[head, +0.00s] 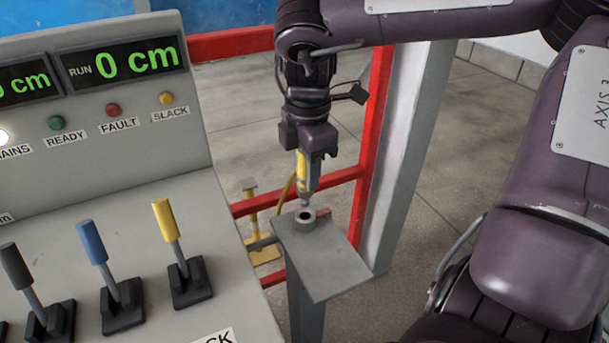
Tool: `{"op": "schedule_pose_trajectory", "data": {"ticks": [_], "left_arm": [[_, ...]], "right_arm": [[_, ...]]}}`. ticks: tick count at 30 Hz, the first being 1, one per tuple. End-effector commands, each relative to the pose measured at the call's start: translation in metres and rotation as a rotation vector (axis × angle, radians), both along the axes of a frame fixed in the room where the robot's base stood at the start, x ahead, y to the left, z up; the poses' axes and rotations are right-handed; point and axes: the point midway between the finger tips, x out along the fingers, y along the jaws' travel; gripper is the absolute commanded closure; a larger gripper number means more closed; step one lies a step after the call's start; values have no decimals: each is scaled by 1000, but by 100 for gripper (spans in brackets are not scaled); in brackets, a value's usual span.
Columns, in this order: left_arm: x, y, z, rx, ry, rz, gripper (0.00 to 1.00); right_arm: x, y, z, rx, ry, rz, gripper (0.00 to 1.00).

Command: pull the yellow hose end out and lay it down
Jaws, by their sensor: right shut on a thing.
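My right gripper (307,184) points down and is shut on the yellow hose end (301,169). The hose end is upright, with a grey metal tip below the fingers. The tip is right over the round socket (305,216) on the grey post's plate (325,262). I cannot tell whether the tip is just clear of the socket or still touches its mouth. A yellow hose (286,192) curves down behind the gripper. My left gripper is not in view.
A grey control panel (120,190) with blue, yellow and dark levers stands at the left; its displays read 0 cm. A red frame (235,42) and a grey upright (405,150) stand behind the post. A yellow stand (262,250) is on the floor. The plate's front part is bare.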

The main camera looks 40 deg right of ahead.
Motion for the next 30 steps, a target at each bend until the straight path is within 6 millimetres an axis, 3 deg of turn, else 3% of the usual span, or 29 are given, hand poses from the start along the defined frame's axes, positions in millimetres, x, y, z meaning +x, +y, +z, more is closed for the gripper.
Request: {"op": "schedule_pose_trajectory", "data": {"ticks": [8, 24, 30], "left_arm": [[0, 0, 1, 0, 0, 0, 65], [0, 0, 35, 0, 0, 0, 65], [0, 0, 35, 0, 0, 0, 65]], "right_arm": [[0, 0, 1, 0, -1, 0, 100], [0, 0, 40, -1, -1, 0, 100], [0, 0, 40, -1, -1, 0, 100]]}}
